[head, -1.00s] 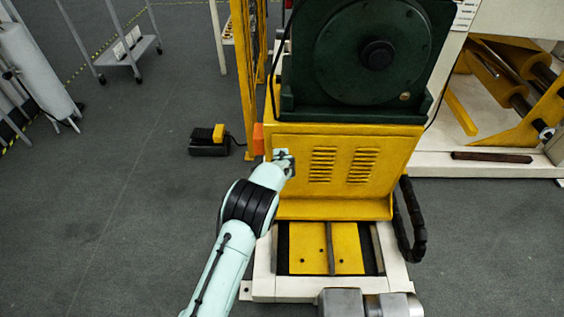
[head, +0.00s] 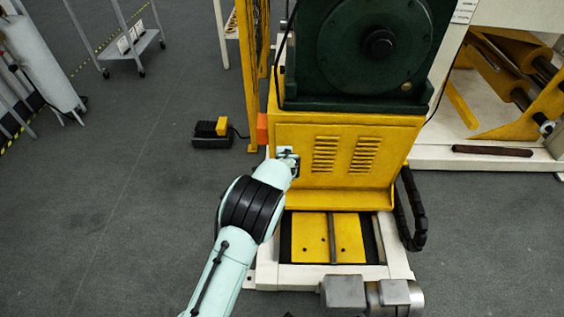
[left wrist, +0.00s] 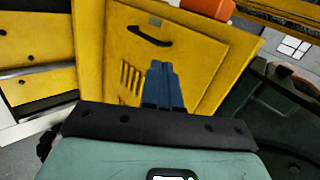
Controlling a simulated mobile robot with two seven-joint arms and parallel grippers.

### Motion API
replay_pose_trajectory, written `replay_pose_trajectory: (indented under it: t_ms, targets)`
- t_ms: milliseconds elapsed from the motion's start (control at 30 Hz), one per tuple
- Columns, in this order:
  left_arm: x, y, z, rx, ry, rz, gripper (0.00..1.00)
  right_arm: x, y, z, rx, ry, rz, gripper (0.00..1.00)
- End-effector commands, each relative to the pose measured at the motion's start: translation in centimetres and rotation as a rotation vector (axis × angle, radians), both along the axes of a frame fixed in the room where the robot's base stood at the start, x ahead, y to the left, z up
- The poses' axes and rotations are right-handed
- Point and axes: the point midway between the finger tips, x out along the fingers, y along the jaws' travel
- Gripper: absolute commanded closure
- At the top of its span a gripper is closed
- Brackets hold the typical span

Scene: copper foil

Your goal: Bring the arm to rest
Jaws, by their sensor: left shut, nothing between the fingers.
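My left arm reaches up from the bottom of the head view, with its gripper (head: 289,160) in front of the left side of a yellow machine cabinet (head: 345,190). In the left wrist view my left gripper (left wrist: 163,68) has its two blue fingers together, with nothing held. Behind them in that view is the yellow panel (left wrist: 195,60) with a black handle (left wrist: 150,38) and vent slots. I cannot tell the exact gap between fingers and panel. My right gripper is not in view.
A dark green machine housing (head: 330,75) sits on the cabinet. An orange box (head: 262,129) is at the cabinet's left edge. A foot pedal (head: 212,132) lies on the floor to the left. Grey floor (head: 120,200) is open at left. A black cable chain (head: 410,210) hangs at right.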

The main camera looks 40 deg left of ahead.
Motion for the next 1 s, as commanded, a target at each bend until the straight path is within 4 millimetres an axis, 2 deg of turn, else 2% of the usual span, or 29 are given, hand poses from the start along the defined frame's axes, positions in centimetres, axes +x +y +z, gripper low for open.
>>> replay_pose_trajectory:
  t_ms: [100,267,500,667,767,867,1000]
  targets:
    - [-1.2,-1.1,1.5,0.0,-0.002,-0.001,1.0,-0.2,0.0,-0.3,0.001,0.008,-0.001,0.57]
    - [-2.3,-1.9,2.8,0.0,-0.002,0.0,1.0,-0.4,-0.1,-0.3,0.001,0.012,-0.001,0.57]
    - [-2.9,-2.1,3.3,0.0,0.0,0.001,1.0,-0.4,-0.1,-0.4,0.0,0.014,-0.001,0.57]
    - [-3.0,-2.3,3.0,-0.008,0.004,0.003,1.0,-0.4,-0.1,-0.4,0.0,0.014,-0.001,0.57]
    - [-3.7,-3.1,0.8,-0.063,0.024,0.011,1.0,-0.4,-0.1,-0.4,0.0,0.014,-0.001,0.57]
    - [-5.6,-5.2,-3.8,-0.19,0.063,0.038,1.0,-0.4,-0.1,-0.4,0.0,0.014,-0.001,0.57]
    - [-10.2,-10.0,-12.1,-0.461,0.121,0.132,1.0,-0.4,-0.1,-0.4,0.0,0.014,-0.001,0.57]
